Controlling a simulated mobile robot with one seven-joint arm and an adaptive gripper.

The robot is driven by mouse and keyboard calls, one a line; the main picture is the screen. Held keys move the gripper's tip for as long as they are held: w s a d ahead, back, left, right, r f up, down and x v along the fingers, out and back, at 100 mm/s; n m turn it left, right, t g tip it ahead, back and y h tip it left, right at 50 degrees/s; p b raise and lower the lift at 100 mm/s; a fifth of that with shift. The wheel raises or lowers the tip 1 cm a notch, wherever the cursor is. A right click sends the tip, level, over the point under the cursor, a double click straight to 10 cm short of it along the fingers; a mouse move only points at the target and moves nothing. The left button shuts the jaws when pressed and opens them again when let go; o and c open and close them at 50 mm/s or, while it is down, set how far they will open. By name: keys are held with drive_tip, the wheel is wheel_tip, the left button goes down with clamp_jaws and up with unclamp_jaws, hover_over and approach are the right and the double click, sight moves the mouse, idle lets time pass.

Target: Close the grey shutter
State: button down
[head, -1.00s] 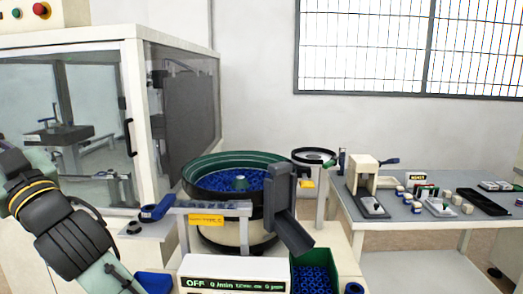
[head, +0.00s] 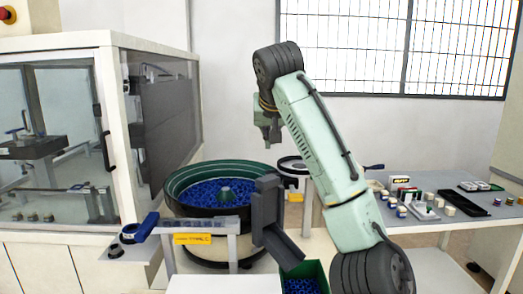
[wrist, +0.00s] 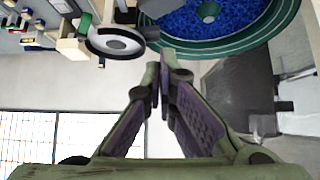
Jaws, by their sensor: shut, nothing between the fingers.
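A dark grey upright plate (head: 267,203) stands at the right rim of the blue-filled bowl, above a slanting grey chute (head: 283,245). A larger dark grey panel (head: 165,105) is on the side of the glazed enclosure; it also shows in the wrist view (wrist: 238,85). I cannot tell which one is the grey shutter, nor how far either is open. My gripper (head: 270,141) is shut and empty, pointing down, above and behind the bowl, touching neither. Its fingertips (wrist: 160,65) are close together in the wrist view.
The bowl feeder (head: 222,200) holds blue parts. A green bin (head: 309,271) stands below the chute. A smaller round feeder (head: 290,163) is behind. The table (head: 455,209) at right carries small parts and a black tray (head: 462,209). My arm hides part of this table.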

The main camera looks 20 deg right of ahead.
drive_tip(key=p, duration=0.3)
hover_over(269, 181)
drive_tip(key=f, duration=0.6)
drive_tip(key=shift+w+d, duration=0.15)
drive_tip(key=shift+w, duration=0.25)
wheel_tip(269, 181, down, 3)
drive_tip(key=shift+w+f, duration=0.15)
drive_tip(key=shift+f, duration=0.55)
wheel_tip(269, 181, down, 5)
drive_tip(key=shift+b, duration=1.05)
